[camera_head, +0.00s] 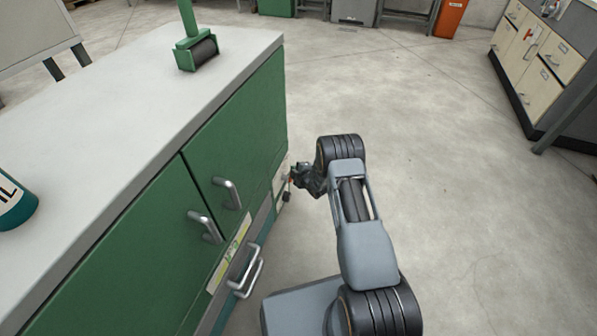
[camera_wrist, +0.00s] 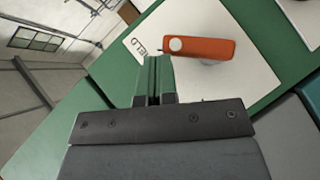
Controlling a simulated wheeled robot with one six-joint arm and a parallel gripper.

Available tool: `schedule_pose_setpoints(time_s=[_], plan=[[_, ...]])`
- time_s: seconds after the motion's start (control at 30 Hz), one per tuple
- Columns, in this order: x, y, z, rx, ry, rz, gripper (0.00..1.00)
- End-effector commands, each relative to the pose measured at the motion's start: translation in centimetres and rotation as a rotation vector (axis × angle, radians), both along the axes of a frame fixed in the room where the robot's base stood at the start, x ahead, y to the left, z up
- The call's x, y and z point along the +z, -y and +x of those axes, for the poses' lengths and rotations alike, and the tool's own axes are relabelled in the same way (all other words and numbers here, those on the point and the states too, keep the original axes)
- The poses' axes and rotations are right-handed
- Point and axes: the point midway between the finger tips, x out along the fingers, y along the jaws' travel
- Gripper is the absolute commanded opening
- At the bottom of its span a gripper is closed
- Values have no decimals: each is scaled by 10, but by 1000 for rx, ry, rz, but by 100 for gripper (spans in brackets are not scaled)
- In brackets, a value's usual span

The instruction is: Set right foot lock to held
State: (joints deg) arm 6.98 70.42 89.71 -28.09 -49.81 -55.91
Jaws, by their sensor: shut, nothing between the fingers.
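The foot lock shows in the wrist view as an orange lever (camera_wrist: 208,48) on a white plate (camera_wrist: 250,82) fixed to a green face. A pale round spot is at the lever's left end. Dark lettering reading "ELD" (camera_wrist: 140,45) is beside that end, its first letter apparently hidden. My gripper (camera_wrist: 152,68) is shut and empty, its fingertips just left of and below the lever in the picture. I cannot tell whether they touch it. In the head view my gripper (camera_head: 294,178) is close to the cabinet's right end, where the lock is too small to make out.
Open concrete floor (camera_head: 450,170) lies to the right. Cream drawers (camera_head: 545,60) stand at the far right.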

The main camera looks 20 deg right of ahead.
Motion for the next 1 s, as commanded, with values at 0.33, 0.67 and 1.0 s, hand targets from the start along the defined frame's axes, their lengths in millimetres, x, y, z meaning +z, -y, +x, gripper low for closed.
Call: schedule_pose_setpoints(time_s=[0.33, 0.67, 1.0], plan=[[41, -14, -31, 8, -3, 0, 0], [68, 11, -79, -3, -2, 0, 0], [77, 16, -98, 1, -3, 0, 0]])
